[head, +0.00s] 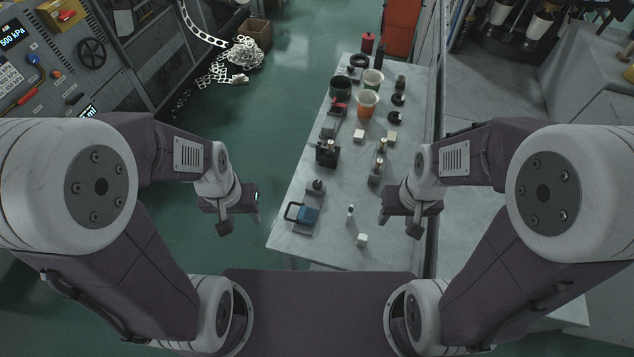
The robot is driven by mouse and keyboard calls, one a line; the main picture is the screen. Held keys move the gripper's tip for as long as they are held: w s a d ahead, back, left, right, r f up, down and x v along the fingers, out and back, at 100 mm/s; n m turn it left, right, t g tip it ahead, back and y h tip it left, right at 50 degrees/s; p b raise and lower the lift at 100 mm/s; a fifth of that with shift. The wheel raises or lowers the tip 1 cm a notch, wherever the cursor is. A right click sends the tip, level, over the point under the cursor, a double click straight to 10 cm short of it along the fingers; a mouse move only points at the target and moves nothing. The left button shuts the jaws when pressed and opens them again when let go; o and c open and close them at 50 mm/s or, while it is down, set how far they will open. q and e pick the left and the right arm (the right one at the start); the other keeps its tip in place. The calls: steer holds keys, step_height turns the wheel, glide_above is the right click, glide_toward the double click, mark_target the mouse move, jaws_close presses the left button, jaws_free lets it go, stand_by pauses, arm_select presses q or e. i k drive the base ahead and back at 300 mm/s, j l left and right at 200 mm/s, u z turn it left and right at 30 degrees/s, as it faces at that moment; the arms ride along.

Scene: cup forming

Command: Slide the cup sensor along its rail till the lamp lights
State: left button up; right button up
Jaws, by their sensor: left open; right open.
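My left gripper (241,219) is open and empty, left of the table over the green floor. My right gripper (399,223) is open and empty near the table's right edge.
A control panel (50,60) stands at left. The table's near middle is mostly clear.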

mark_target(306, 215)
steer(key=j+z, duration=0.25)
steer(key=j, duration=0.15)
steer(key=k+j+z, duration=0.25)
steer(key=j+z, duration=0.25)
steer(key=j, duration=0.25)
steer(key=k+j+z, duration=0.25)
